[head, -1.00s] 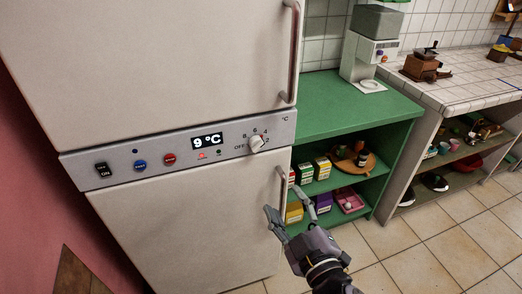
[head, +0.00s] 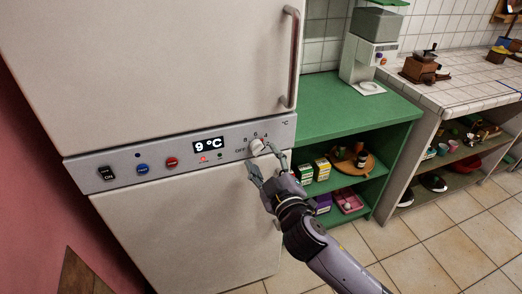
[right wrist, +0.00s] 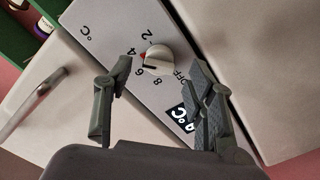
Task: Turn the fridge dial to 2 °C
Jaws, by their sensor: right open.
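The fridge dial (head: 257,147) is a small pale knob at the right end of the grey control panel (head: 228,141). Marks OFF, 8, 6, 4 and 2 ring it; a red spot shows by its edge near the 4. The dark display (head: 208,145) reads 9 °C. My right gripper (head: 262,160) is open in front of the dial. In the right wrist view the dial (right wrist: 158,60) shows between and beyond the spread fingertips of the gripper (right wrist: 163,60), with no visible contact. The right-hand finger partly hides the display. My left gripper is out of view.
A black ON switch (head: 106,173), a blue button (head: 142,169) and a red button (head: 171,162) sit left on the panel. Fridge handles stand out above and below it. A green shelf unit (head: 350,109) with boxes stands to the right.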

